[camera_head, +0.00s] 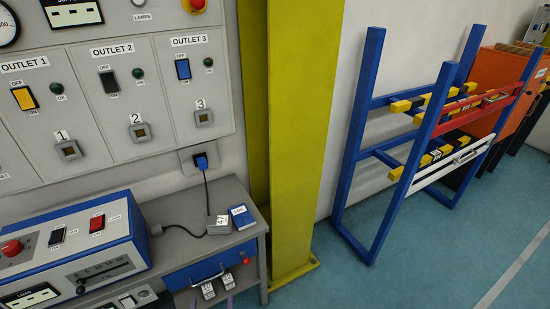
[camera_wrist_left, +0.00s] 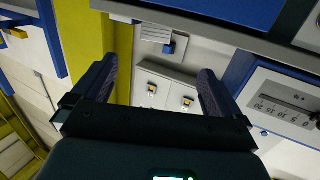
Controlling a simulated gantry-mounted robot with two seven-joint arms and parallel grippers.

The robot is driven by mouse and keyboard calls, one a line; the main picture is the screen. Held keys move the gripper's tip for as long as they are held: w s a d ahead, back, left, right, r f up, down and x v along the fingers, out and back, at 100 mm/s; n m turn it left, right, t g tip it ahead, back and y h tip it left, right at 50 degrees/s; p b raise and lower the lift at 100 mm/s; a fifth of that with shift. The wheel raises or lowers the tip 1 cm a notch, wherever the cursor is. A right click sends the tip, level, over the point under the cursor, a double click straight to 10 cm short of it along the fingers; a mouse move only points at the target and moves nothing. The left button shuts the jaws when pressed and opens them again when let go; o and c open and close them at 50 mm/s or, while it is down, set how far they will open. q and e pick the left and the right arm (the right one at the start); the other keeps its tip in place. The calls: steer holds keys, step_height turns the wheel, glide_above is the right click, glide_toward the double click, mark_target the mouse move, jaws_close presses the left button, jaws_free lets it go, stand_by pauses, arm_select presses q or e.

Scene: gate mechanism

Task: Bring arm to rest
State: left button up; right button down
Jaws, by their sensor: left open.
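My left gripper (camera_wrist_left: 156,74) shows in the left wrist view with its two dark fingers spread wide apart. Nothing is between the fingers. Behind the gap is a grey panel (camera_wrist_left: 165,88) with two small square sockets, which appears to lie beyond the fingertips. In the head view I cannot clearly make out the left gripper. My right gripper is in neither view.
A grey bench (camera_head: 235,188) stands below the outlet panel (camera_head: 105,100), carrying a blue-and-white control box (camera_head: 75,250). A blue plug (camera_head: 202,161) sits in a wall socket. A yellow column (camera_head: 300,130) and blue rack (camera_head: 362,135) stand right. Floor shows at lower right.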

arm_select(q)
steer(key=s+a+r+m+g+h+p, duration=0.1)
steer(key=s+a+r+m+g, duration=0.15)
steer(key=s+g, duration=0.7)
steer(key=s+a+r+m+g+h+p, duration=0.1)
steer(key=s+r+g, duration=0.3)
steer(key=s, duration=1)
step_height(320, 180, up, 38)
steer(key=p, duration=3.7)
steer(key=shift+a+f, duration=0.15)
steer(key=shift+f, duration=0.05)
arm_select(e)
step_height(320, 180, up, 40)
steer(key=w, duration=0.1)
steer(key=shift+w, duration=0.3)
arm_select(q)
steer(key=shift+s+n, duration=0.1)
steer(key=shift+n, duration=0.15)
